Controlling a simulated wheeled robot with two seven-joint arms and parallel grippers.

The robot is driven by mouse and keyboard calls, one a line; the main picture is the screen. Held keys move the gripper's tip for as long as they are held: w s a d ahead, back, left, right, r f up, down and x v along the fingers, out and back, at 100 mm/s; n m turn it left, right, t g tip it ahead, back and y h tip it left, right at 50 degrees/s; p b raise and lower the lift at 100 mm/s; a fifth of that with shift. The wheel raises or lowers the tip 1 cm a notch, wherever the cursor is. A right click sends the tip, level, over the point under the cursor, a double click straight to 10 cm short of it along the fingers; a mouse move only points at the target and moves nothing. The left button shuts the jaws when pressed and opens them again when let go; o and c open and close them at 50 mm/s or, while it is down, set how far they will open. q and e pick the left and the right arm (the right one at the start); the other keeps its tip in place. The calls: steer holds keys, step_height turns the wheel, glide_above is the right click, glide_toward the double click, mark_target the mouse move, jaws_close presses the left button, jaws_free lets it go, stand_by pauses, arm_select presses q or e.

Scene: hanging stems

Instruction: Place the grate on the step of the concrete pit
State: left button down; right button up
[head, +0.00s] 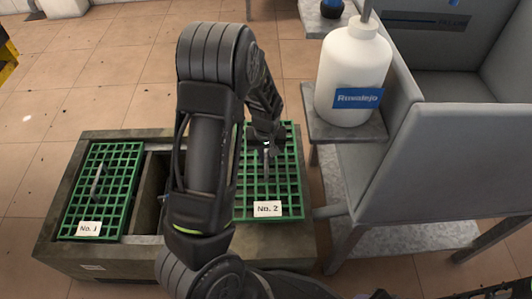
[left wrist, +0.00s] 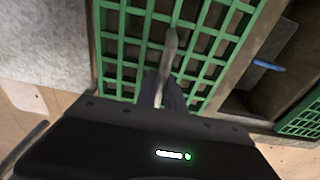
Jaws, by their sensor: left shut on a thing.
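The green grate labelled No. 2 (head: 285,185) is over the right part of the concrete pit (head: 125,262). It looks roughly level, and its far edge shows slightly beyond the pit's back rim, so it appears raised. I cannot tell whether any edge touches the step. My left gripper (head: 266,146) is shut on the grate's grey handle, pointing down from above. The left wrist view shows the grate (left wrist: 135,48) and its handle between the fingers (left wrist: 168,88). My left arm hides the grate's left edge in the head view.
A second green grate, No. 1 (head: 122,180), lies in the pit's left part, with an open dark gap beside it. A white bottle (head: 352,65) stands on a small shelf at the right. A grey seat (head: 440,150) stands close to the pit's right.

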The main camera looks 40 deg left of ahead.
arm_select(q)
steer(key=shift+w+r, duration=0.1)
steer(key=shift+r, duration=0.05)
steer(key=shift+f+b, duration=0.75)
steer(key=shift+f, duration=1.15)
steer(key=shift+f, duration=0.2)
steer(key=c, duration=1.5)
jaws_free()
steer(key=shift+o, duration=0.2)
steer(key=r+p, duration=0.1)
steer(key=r, duration=0.2)
steer(key=r+p, duration=0.2)
steer(key=r, duration=0.2)
steer(key=s+r+p, duration=0.1)
steer(key=r+p, duration=0.1)
steer(key=r, duration=0.2)
steer(key=shift+d+r, duration=0.2)
steer(key=shift+d, duration=0.2)
steer(key=shift+s+r, duration=0.2)
steer(key=shift+r, duration=0.25)
